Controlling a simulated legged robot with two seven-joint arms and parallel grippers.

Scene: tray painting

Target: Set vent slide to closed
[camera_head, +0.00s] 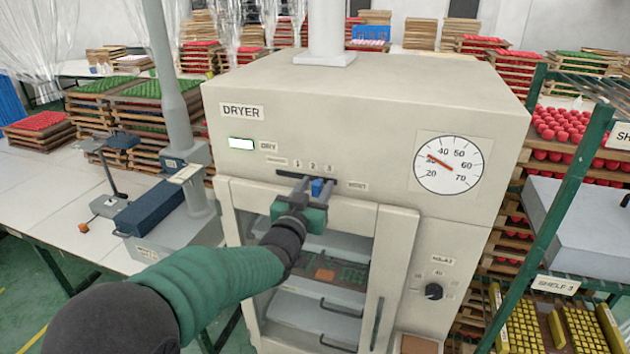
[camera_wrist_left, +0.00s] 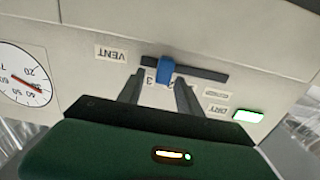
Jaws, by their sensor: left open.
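The vent slide is a small blue knob (camera_head: 317,187) in a dark horizontal slot on the front of the cream dryer (camera_head: 370,95). It sits near marks 2 and 3, toward the VENT label (camera_head: 357,185). In the left wrist view, which is upside down, the knob (camera_wrist_left: 166,69) is near the slot's left end, beside the 3. My left gripper (camera_head: 315,190) is open, with its fingers on either side of the knob. In the left wrist view the gripper (camera_wrist_left: 160,92) shows a gap around it; I cannot tell if either finger touches. My right gripper is not in view.
A lit DRY lamp (camera_head: 241,143) and a round dial (camera_head: 448,164) flank the slot. Below is the dryer's door frame (camera_head: 395,245) with trays behind. A rotary knob (camera_head: 433,291) is at lower right. A green shelf rack (camera_head: 545,190) stands close on the right.

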